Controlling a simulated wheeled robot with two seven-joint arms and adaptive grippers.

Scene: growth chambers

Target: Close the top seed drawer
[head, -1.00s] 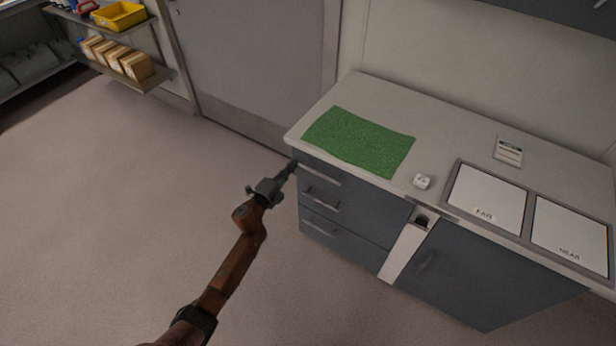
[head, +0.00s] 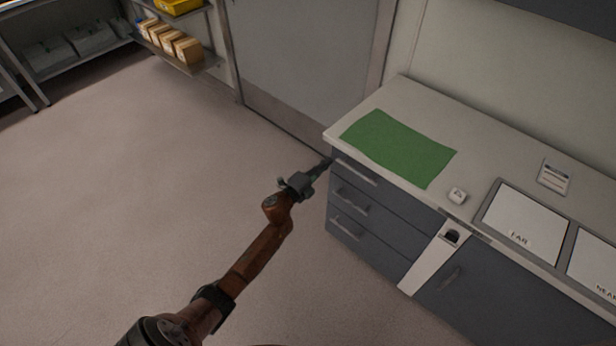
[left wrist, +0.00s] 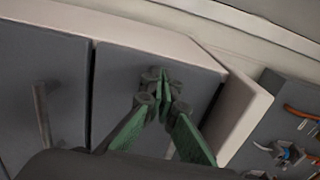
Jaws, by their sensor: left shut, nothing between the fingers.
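The top seed drawer (head: 405,197) is the uppermost dark grey front under the counter's left part, with a pale bar handle (head: 355,171). It looks about flush with the drawers below; a small gap cannot be ruled out. My left gripper (head: 326,162) is shut and empty, with its tips by the drawer's left end, just below the counter corner. In the left wrist view, its green fingers (left wrist: 163,85) meet in front of the dark drawer front (left wrist: 118,75). Whether they touch it is unclear. My right gripper is out of view.
The counter (head: 415,97) carries a green mat (head: 398,147), a small white block (head: 457,196) and panels marked FAR (head: 525,225) and NEAR (head: 597,262). Two lower drawers (head: 365,235) show. The floor (head: 150,190) at left is clear. Wall shelves (head: 185,62) stand behind.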

